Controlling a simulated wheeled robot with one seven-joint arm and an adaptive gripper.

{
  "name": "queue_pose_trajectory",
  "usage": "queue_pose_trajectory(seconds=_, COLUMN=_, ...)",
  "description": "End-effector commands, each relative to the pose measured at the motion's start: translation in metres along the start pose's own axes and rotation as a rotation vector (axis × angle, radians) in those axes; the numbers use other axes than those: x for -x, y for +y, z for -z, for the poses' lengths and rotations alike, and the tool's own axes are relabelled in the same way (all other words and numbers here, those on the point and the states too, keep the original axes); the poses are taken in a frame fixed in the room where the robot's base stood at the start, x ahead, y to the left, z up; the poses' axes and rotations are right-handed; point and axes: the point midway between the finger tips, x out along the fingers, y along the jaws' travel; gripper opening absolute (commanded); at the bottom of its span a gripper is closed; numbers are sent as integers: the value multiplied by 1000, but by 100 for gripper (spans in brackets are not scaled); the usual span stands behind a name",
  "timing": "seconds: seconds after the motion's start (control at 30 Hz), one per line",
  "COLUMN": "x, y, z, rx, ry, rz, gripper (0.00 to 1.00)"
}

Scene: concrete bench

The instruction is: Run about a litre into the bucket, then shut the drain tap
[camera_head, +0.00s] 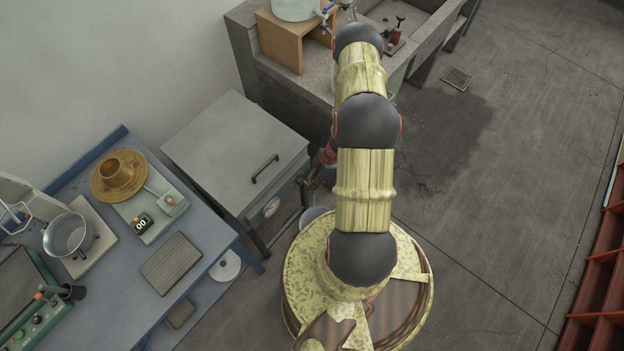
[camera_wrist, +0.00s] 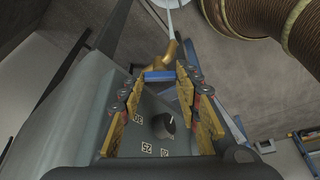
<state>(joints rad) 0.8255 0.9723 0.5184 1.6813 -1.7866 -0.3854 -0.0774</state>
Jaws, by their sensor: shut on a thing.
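The drain tap (camera_wrist: 168,54) is brass with a blue handle (camera_wrist: 160,75), low on the front of the grey metal cabinet (camera_head: 238,146). In the wrist view my gripper (camera_wrist: 159,80) is shut on the blue handle, with a yellow finger at each side. A thin pale streak, which looks like running water, extends from the tap's end to the top of that view. In the head view my arm hides the tap. A pale grey rim, probably the bucket (camera_head: 312,214), shows partly behind my arm, below the cabinet front. Its water level cannot be seen.
A dial (camera_wrist: 165,124) with numbers sits on the cabinet front close to my fingers. A blue bench (camera_head: 120,265) with a pot and instruments stands at the left. A concrete sink bench (camera_head: 290,95) is at the back. The floor at right is mostly clear, with red shelving (camera_head: 590,270) beyond.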

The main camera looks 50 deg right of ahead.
Motion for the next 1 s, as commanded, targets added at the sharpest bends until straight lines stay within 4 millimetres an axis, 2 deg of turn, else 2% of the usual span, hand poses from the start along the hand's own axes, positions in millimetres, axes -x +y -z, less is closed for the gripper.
queue_pose_trajectory(seconds=0.23, x=0, y=0, z=0, rx=-1, ry=-1, rz=0, gripper=8)
queue_pose_trajectory(seconds=0.27, x=0, y=0, z=0, rx=-1, ry=-1, rz=0, gripper=35)
queue_pose_trajectory(seconds=0.57, x=0, y=0, z=0, rx=-1, ry=0, rz=-1, gripper=52)
queue_pose_trajectory(seconds=0.87, x=1, y=1, z=0, rx=-1, ry=0, rz=-2, gripper=52)
queue_pose_trajectory(seconds=1.0, x=10, y=2, z=0, rx=-1, ry=-1, rz=-4, gripper=52)
